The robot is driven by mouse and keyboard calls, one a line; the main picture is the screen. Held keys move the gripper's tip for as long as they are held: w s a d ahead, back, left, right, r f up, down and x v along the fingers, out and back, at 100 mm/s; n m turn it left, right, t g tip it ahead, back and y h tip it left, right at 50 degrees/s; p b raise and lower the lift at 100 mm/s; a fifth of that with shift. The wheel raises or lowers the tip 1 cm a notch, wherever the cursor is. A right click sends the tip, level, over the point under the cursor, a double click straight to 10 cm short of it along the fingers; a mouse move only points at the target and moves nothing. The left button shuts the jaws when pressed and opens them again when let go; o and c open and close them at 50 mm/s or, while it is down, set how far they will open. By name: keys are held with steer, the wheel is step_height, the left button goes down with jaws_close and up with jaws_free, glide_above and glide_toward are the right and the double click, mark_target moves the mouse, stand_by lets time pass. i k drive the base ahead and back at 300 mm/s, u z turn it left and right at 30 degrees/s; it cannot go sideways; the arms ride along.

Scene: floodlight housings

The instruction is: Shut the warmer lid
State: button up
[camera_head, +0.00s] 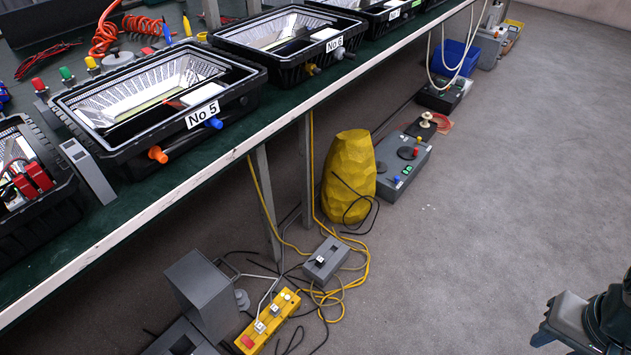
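A grey box-like panel (203,293) stands upright on the floor at the lower left, at the back of a low dark-grey base (183,338) cut off by the bottom edge. It looks like the warmer with its lid raised, but no label confirms this. My gripper (552,326) seems to be the grey and dark part at the lower right edge, mostly cut off.
A yellow control box (268,322), a grey switch box (326,260) and loose cables lie right of the panel. A yellow faceted object (349,177) stands by the bench legs. The bench (150,212) with floodlight housings overhangs at the left. The floor (480,230) at the right is clear.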

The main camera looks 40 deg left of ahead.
mark_target(203, 293)
steer(key=i, duration=1.8)
steer(key=u, duration=4.05)
steer(key=k, duration=0.6)
steer(key=z, duration=0.5)
steer(key=i, duration=1.05)
steer(key=u, duration=0.45)
